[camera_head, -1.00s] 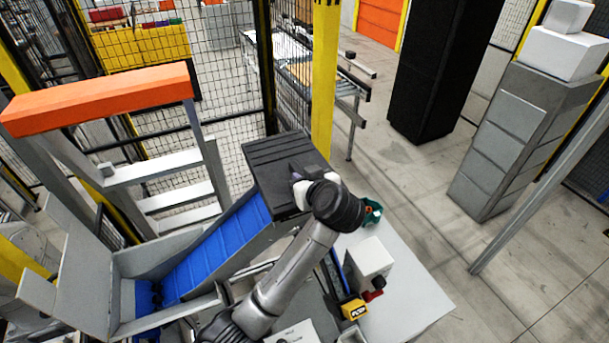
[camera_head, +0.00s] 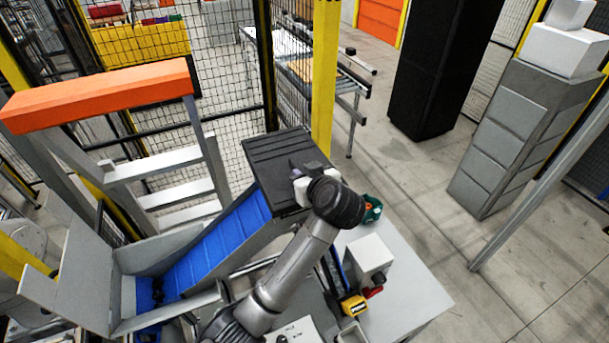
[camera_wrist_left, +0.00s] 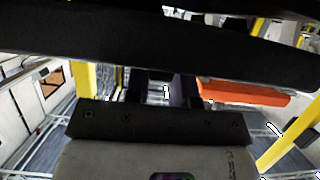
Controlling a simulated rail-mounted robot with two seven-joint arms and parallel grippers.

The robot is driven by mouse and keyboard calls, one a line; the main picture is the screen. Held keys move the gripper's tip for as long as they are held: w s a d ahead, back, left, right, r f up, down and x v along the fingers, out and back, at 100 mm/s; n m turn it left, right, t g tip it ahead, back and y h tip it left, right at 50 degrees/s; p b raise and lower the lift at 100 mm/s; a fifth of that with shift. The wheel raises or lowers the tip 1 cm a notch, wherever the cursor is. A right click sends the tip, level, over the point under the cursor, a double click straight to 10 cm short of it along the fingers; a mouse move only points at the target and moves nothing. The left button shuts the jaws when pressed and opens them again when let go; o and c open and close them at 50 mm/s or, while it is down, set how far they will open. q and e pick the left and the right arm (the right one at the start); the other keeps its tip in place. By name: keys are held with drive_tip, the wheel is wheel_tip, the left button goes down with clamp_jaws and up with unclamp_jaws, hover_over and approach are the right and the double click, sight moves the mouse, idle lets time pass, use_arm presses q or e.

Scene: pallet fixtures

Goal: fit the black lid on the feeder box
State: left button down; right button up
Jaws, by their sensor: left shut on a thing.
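The black lid (camera_head: 288,160) is a flat ribbed plate at the upper end of the blue inclined belt (camera_head: 215,248) in the head view. My left gripper (camera_head: 303,171) is shut on the lid at its right part, from above. In the left wrist view the lid (camera_wrist_left: 130,48) is a wide dark band across the top, with the gripper fingers (camera_wrist_left: 168,90) reaching to it. The feeder box (camera_head: 250,247) shows as grey walls beside the belt, partly behind my arm. The lid hides what lies under it, so I cannot tell whether it touches the box. My right gripper is not in view.
A grey-white table (camera_head: 410,285) with a white box (camera_head: 370,256), a green object (camera_head: 372,210) and a yellow device (camera_head: 353,306) lies right of my arm. A yellow post (camera_head: 324,80) and mesh fence stand behind the lid.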

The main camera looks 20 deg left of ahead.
use_arm(q)
drive_tip(key=shift+f, duration=0.85)
drive_tip(key=c, duration=1.1)
unclamp_jaws()
drive_tip(key=shift+c, duration=0.2)
drive_tip(key=shift+o, duration=1.3)
drive_tip(key=shift+f, duration=0.1)
drive_tip(key=b+v, duration=0.4)
drive_tip(key=v, duration=1)
drive_tip(key=shift+w, duration=0.1)
